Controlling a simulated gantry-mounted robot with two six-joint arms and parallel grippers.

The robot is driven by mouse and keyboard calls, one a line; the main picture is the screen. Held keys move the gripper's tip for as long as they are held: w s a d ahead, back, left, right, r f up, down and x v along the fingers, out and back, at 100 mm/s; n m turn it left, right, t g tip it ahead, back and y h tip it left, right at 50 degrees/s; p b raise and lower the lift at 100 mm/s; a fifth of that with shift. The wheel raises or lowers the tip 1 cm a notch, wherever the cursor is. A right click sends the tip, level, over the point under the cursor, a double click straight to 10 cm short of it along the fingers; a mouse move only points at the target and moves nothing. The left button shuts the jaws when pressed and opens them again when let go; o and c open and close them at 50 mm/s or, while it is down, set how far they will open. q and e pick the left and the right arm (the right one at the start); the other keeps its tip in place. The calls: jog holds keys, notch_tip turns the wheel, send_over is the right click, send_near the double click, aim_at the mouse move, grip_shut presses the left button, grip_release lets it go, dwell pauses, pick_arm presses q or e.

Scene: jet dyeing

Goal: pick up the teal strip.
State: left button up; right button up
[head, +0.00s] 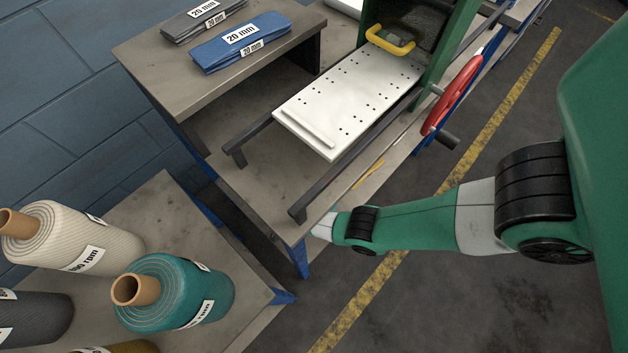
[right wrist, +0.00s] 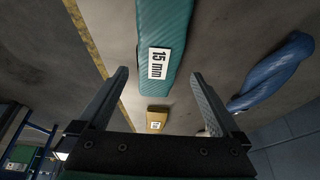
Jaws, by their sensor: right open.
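In the right wrist view a teal strip (right wrist: 165,25) with a white "15 mm" label lies on a grey surface, its far end cut off by the top of the picture. My right gripper (right wrist: 160,73) is open, with its two fingers on either side of the strip's near end in the picture. A gap shows between each finger and the strip; the depth between them I cannot tell. The teal strip does not show in the head view. There my right arm reaches in from the right, and its gripper is hidden. My left gripper is not in view.
In the right wrist view an ochre strip (right wrist: 156,121) lies near the teal one, and a blue piece (right wrist: 275,72) lies at the right. The head view shows a white perforated plate (head: 345,100), a red wheel (head: 455,95), a blue strip (head: 238,42) and a teal roll (head: 190,290).

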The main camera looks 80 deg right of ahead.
jog(key=shift+s+a, duration=0.1)
jog(key=shift+a, duration=0.1)
jog(key=shift+d+f, duration=0.15)
jog(key=b+x, duration=0.4)
jog(key=x, duration=0.1)
jog(key=c, duration=1.4)
jog(key=shift+o, duration=0.2)
notch_tip(320, 180, up, 4)
jog(key=p, duration=0.5)
jog(key=shift+r, duration=0.25)
jog(key=s+d, duration=0.3)
jog(key=d, duration=0.2)
jog(key=s+d+p, duration=0.1)
jog(key=s+d, duration=0.1)
jog(key=d, duration=0.3)
jog(key=s+d+p, duration=0.1)
jog(key=s+d, duration=0.2)
jog(key=d, duration=0.2)
jog(key=shift+s+f, duration=0.3)
jog(key=shift+f, duration=0.1)
jog(key=shift+s+d, duration=0.2)
jog(key=shift+d, duration=0.1)
